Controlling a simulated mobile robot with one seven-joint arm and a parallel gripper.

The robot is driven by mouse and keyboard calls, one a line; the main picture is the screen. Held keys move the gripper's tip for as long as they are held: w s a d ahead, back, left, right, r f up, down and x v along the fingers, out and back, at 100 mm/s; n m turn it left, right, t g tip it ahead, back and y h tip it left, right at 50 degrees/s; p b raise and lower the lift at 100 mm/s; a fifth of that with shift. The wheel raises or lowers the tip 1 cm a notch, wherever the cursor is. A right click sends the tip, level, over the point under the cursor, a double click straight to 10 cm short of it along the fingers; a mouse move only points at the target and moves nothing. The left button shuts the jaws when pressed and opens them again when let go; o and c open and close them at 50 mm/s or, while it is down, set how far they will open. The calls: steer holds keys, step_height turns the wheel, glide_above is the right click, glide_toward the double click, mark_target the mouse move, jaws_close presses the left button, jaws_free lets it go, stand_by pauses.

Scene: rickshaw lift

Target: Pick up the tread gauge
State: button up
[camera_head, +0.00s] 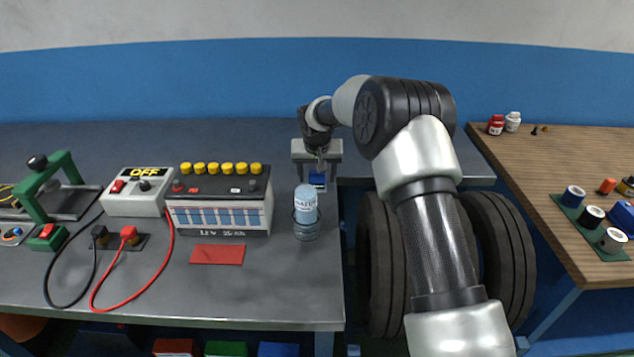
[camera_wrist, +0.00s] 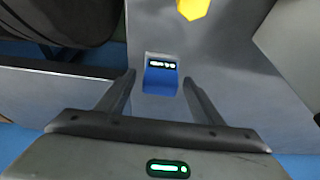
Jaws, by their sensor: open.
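The tread gauge, a small blue block with a dark display, lies on the grey workbench near its right edge. It shows in the head view (camera_head: 317,181) below my gripper (camera_head: 318,168), and in the wrist view (camera_wrist: 161,80). In the wrist view my gripper (camera_wrist: 159,78) is open, with one finger on each side of the gauge and visible gaps between. The fingers do not visibly touch it. Whether the fingertips are level with the gauge or above it, I cannot tell.
A water bottle (camera_head: 306,210) stands in front of the gauge. Tyres (camera_head: 378,260) stand past the bench edge. A wooden table (camera_head: 545,170) is at right.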

steer(key=shift+c, duration=0.2)
steer(key=c, duration=1.1)
steer(key=shift+r, duration=0.1)
step_height(320, 180, up, 10)
steer(key=shift+f+p, duration=0.1)
steer(key=shift+p, duration=0.3)
steer(key=o, duration=0.3)
steer(key=shift+c, duration=0.9)
steer(key=shift+d, duration=0.15)
